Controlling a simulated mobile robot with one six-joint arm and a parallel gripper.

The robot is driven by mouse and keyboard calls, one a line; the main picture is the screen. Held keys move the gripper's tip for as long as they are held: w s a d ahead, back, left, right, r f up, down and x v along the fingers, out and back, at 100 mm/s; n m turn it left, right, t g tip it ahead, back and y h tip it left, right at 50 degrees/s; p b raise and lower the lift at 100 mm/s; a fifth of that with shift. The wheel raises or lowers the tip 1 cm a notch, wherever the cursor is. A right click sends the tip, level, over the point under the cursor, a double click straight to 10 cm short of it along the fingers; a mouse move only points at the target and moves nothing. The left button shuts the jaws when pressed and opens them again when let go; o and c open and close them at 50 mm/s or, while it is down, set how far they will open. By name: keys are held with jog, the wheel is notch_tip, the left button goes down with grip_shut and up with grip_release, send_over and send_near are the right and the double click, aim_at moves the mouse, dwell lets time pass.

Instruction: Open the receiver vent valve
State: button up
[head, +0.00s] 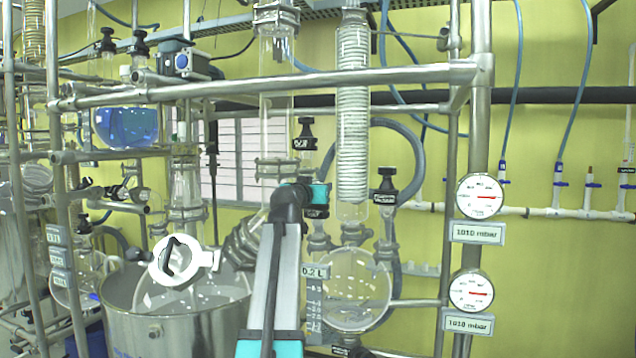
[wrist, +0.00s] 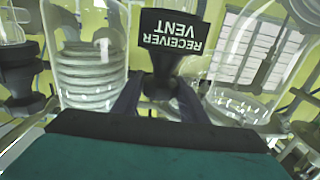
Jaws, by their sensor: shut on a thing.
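The exact contact is partly hidden by the gripper body. The fingers cannot be made out there. The round glass receiver flask (head: 356,290) is below and to the right.
A coiled glass condenser (head: 353,110) stands right of the valve. Another black-knobbed valve (head: 387,186) is nearby to the right. Metal frame bars (head: 300,80) cross above. Two pressure gauges (head: 478,196) hang at right, labelled 1010 mbar. A steel vessel (head: 180,330) stands at lower left.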

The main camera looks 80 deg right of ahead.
jog(key=shift+r+n+t+p, duration=0.15)
jog(key=shift+n+t+p, duration=1.4)
jog(key=shift+p, duration=2.25)
jog(key=shift+t, duration=0.65)
jog(key=shift+n+t, duration=0.35)
jog(key=shift+t, duration=0.45)
jog(key=shift+f+b, duration=0.3)
jog(key=shift+b, duration=0.1)
jog(key=shift+t+b, duration=0.3)
jog(key=shift+b, duration=0.25)
jog(key=shift+n, duration=0.3)
jog(key=n+t+y+b, duration=0.1)
jog(key=t+b, duration=0.1)
jog(key=b, duration=0.4)
jog(key=shift+n+t, duration=0.3)
jog(key=shift+r, duration=0.15)
